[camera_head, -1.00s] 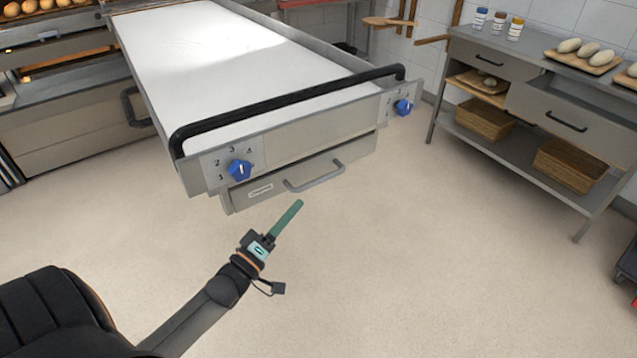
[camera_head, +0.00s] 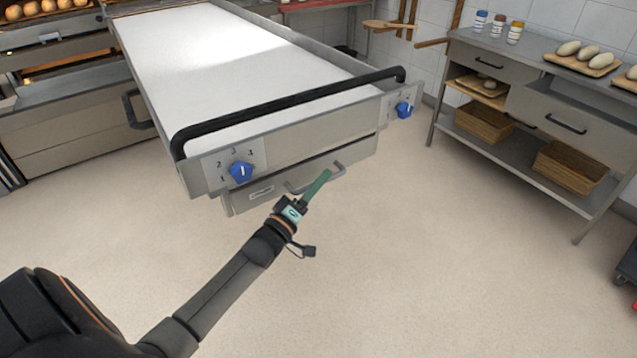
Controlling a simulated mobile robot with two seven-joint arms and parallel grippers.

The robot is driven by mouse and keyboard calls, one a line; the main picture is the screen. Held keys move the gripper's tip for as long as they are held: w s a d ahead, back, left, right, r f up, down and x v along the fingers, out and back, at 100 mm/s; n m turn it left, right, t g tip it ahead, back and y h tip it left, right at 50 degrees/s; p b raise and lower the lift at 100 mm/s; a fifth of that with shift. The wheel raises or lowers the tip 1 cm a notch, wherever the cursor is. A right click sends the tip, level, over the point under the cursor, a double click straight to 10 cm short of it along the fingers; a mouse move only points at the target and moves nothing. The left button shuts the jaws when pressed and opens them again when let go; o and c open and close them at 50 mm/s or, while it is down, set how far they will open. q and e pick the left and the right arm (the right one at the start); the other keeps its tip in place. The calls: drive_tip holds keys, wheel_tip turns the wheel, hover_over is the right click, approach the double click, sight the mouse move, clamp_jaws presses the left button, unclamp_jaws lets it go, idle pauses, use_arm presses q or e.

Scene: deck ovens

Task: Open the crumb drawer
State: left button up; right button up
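The crumb drawer (camera_head: 270,193) is a grey metal front low under the near end of the long white-topped loader. It has a small label (camera_head: 262,193) at its left and a grey bar handle (camera_head: 338,171). The drawer looks shut. My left gripper (camera_head: 320,182), with green fingers, overlaps the handle's middle in the picture. Only one finger outline shows, so I cannot tell whether it is open or whether it touches the handle. My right gripper is not in view.
Above the drawer are a black push bar (camera_head: 290,101) and blue knobs, one left (camera_head: 241,172) and one right (camera_head: 404,109). A grey workbench (camera_head: 520,75) with drawers and baskets stands at the right. The floor (camera_head: 400,250) in front is clear.

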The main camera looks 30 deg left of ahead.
use_arm(q)
clamp_jaws()
idle(1.3)
